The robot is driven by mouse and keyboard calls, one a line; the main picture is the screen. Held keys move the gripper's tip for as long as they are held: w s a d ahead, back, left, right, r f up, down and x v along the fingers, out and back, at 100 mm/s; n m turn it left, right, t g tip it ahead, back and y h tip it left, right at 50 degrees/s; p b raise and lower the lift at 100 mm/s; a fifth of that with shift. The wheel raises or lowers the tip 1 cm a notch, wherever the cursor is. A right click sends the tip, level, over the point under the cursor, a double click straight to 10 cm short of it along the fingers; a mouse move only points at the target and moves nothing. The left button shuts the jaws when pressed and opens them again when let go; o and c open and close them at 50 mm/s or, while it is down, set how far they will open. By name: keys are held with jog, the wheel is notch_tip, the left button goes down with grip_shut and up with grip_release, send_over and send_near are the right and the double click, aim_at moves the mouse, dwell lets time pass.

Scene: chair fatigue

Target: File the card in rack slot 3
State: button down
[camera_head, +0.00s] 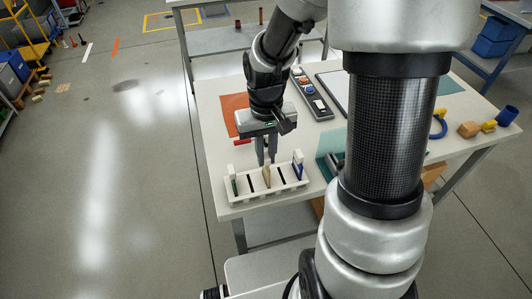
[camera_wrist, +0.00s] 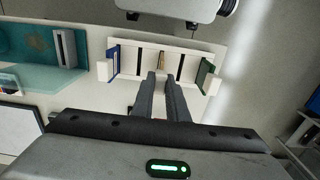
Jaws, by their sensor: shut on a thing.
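The white card rack (camera_head: 273,190) stands near the front left edge of the white table, with a row of slots. A tan card (camera_head: 267,174) is upright at the rack's middle slot, and its lower edge appears to be in or right at that slot. My gripper (camera_head: 266,160) points down over the rack, shut on the tan card's upper part. In the wrist view my gripper's fingertips (camera_wrist: 161,76) are close together and hide much of the card. A green card (camera_wrist: 204,73) and a blue card (camera_wrist: 113,60) stand in the rack's opposite end slots.
Dark empty slots lie on both sides of the middle one. An orange mat (camera_head: 234,112) lies behind the rack, and a grey tray (camera_head: 312,96) with coloured round parts lies farther back. A teal holder (camera_head: 329,142) stands to the rack's right.

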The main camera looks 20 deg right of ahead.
jog(key=shift+f+b, duration=0.85)
jog(key=shift+f, duration=0.3)
jog(key=c, duration=1.7)
grip_release()
jog(key=shift+r, duration=0.1)
jog(key=shift+o, duration=0.2)
notch_tip(320, 180, up, 18)
jog(key=p, duration=0.2)
jog(key=shift+f, duration=0.25)
jog(key=s+r+t+p, duration=0.5)
jog(key=s+r, duration=0.6)
jog(key=shift+s+t, duration=0.3)
jog(key=shift+s, duration=0.05)
